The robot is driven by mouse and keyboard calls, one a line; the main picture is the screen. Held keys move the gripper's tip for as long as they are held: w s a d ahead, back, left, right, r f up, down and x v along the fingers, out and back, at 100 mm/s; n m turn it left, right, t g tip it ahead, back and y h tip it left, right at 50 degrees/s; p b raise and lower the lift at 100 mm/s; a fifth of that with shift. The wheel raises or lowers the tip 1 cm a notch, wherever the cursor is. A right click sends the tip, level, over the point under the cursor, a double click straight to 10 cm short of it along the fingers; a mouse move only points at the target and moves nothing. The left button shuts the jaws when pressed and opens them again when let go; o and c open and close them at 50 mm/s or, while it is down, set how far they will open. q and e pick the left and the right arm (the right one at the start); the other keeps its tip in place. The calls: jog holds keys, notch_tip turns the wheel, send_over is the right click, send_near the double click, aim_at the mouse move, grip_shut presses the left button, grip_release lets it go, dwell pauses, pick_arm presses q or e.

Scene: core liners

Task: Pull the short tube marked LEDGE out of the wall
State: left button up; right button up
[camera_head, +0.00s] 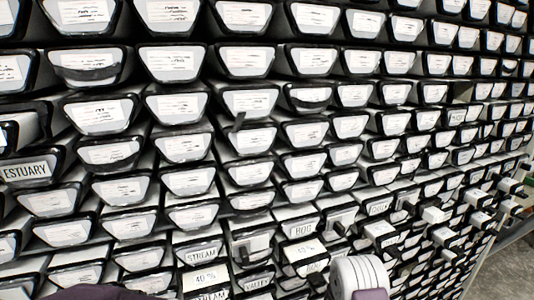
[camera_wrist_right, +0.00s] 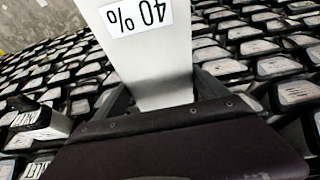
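I cannot read LEDGE on any label in either view. In the right wrist view a pale tube with a "40 %" label (camera_wrist_right: 138,18), seen upside down, stands out between the fingers of my right gripper (camera_wrist_right: 160,98). One finger is on each side of the tube; whether both press on it is unclear. The tube's front face is hidden by the gripper. In the head view only a bit of my right arm (camera_head: 358,277) shows at the bottom, beside tubes marked BOG. A dark purple part of my left gripper (camera_head: 92,292) shows at the bottom left; its fingertips are out of frame.
The wall is packed with black-rimmed tubes with white labels. Readable ones include ESTUARY (camera_head: 26,171), STREAM (camera_head: 203,254), VALLEY (camera_head: 257,284) and BOG (camera_head: 301,230). Several tubes stick out, including one marked 40 % (camera_head: 206,278). Grey floor (camera_head: 507,275) shows at the lower right.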

jog(key=c, duration=0.5)
jog(key=shift+w+r, duration=0.1)
jog(key=shift+c, duration=1.1)
jog(key=shift+s+d, duration=0.2)
jog(key=shift+s, duration=0.35)
jog(key=shift+s+d, duration=0.35)
jog(key=shift+s, duration=0.65)
jog(key=shift+s+d, duration=0.4)
jog(key=shift+s, duration=0.6)
jog(key=shift+s+d, duration=0.35)
jog(key=shift+s, duration=0.65)
jog(key=shift+s+d+b, duration=0.1)
jog(key=shift+s+d, duration=0.2)
jog(key=shift+s, duration=0.5)
jog(key=shift+s+d+b, duration=0.1)
jog(key=shift+s+d, duration=0.15)
jog(key=shift+s, duration=0.55)
jog(key=shift+s+d+b, duration=0.1)
jog(key=shift+s+d, duration=0.2)
jog(key=shift+s, duration=0.5)
